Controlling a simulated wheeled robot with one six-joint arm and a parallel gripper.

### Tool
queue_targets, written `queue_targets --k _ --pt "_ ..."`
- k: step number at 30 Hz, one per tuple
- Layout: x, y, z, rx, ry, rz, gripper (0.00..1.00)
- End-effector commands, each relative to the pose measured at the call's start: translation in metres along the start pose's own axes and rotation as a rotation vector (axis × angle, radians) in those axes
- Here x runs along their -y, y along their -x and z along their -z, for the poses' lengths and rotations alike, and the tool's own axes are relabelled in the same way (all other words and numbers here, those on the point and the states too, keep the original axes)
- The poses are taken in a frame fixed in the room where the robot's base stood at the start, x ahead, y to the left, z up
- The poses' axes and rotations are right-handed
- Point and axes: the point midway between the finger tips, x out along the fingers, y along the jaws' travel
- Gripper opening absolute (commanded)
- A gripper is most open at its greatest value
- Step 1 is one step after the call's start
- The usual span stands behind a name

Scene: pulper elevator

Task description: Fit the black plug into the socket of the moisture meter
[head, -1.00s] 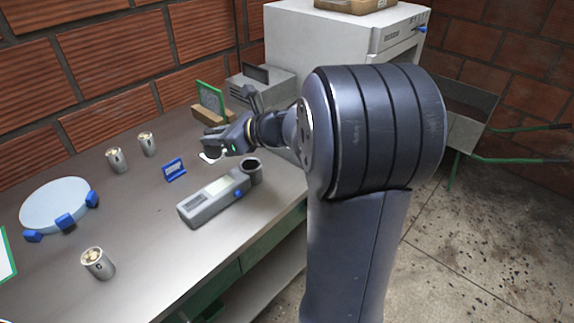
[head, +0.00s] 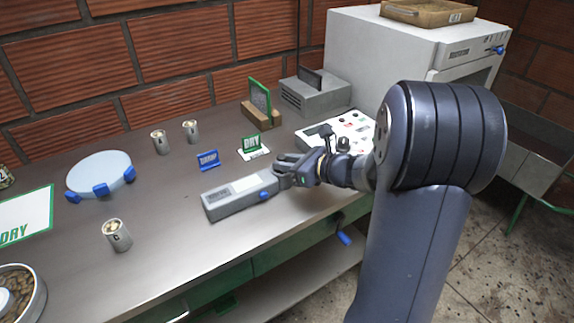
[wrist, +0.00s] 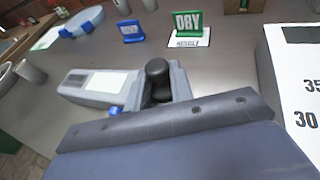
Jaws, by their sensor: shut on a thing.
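The grey moisture meter (head: 238,198) lies on the bench, with a pale display and a blue button. It also shows in the wrist view (wrist: 92,84), to the left of the plug. My gripper (head: 287,171) is at the meter's right end, where the socket is, and covers the socket in the head view. In the wrist view it is shut on the black plug (wrist: 157,76), whose rounded dark top shows between grey parts. The plug is very close to the meter's socket end. I cannot tell whether it is inside the socket or just above it.
A blue sign (head: 208,161) and a green DRY sign (head: 251,146) stand behind the meter. A white panel with round marks (head: 335,130) lies to the right, near my forearm. Several metal cans and a pale round disc (head: 100,172) are on the left.

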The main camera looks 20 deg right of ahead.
Motion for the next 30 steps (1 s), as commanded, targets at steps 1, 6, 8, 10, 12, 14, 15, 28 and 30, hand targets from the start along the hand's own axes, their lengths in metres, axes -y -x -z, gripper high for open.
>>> queue_targets --k 1,6,8,10,12,14,15,28,30 --pt "0.0000 -0.0009 0.0026 0.000 -0.001 0.000 0.00" --pt "0.0001 -0.0007 0.0020 0.001 0.001 0.000 0.01" --pt "0.0001 -0.0008 0.0021 0.001 0.001 0.000 0.01" --pt "0.0001 -0.0015 0.0043 0.001 0.001 0.000 0.01" --pt "0.0001 -0.0024 0.0068 0.001 0.001 0.000 0.01" --pt "0.0001 -0.0017 0.0049 0.001 0.001 0.001 0.27" --pt "0.0001 -0.0017 0.0050 0.000 0.001 0.000 0.30" --pt "0.0001 -0.0013 0.0037 0.000 0.001 0.001 0.44" --pt "0.0001 -0.0002 0.0005 0.001 0.001 0.001 0.44"
